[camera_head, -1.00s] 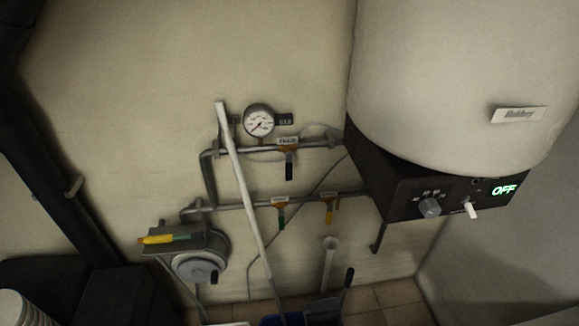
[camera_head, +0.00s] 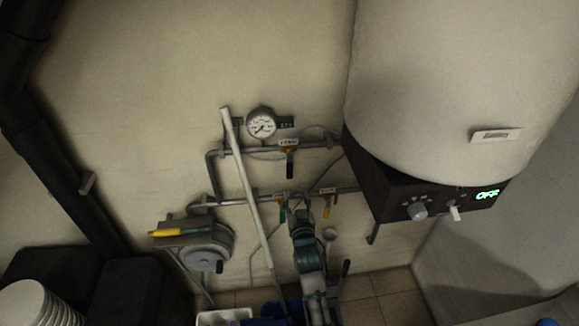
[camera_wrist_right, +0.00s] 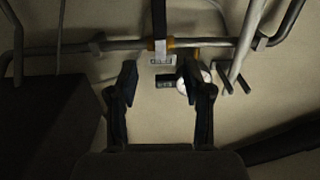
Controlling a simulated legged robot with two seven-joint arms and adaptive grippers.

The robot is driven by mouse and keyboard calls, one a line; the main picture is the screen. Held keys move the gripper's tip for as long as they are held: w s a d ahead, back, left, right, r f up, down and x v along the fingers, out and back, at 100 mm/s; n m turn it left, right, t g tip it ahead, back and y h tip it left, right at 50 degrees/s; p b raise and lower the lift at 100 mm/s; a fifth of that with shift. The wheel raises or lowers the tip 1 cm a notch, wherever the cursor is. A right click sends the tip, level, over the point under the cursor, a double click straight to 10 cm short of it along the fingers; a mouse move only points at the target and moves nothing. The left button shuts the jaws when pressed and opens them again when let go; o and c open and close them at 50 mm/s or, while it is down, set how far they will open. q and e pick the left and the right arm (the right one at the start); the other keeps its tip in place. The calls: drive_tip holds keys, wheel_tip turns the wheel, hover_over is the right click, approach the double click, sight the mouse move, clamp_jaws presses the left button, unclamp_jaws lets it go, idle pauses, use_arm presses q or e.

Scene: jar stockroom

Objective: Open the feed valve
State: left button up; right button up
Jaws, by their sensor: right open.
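The upper pipe carries a valve with a black handle (camera_head: 290,163) hanging down, square to the pipe, under a small white label (camera_head: 289,143) that I cannot read surely. The lower pipe has a green-handled valve (camera_head: 282,212) and a yellow-handled valve (camera_head: 328,208). My right gripper (camera_head: 297,203) is open, raised in front of the lower pipe, below the black handle. In the right wrist view, which looks upside down, the open fingers (camera_wrist_right: 159,76) frame the label, and the black handle (camera_wrist_right: 159,18) lies beyond them, untouched. My left gripper is not in view.
A pressure gauge (camera_head: 262,123) sits above the pipes. A pale rod (camera_head: 246,185) slants across both pipes, left of my gripper. The boiler (camera_head: 435,90) with its dark control box reading OFF (camera_head: 487,194) is at right. A reel (camera_head: 205,255) is at left.

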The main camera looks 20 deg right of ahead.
sight(290, 168)
drive_tip(key=x, duration=1.5)
drive_tip(key=shift+a+p, duration=0.1)
drive_tip(key=shift+p, duration=0.3)
clamp_jaws()
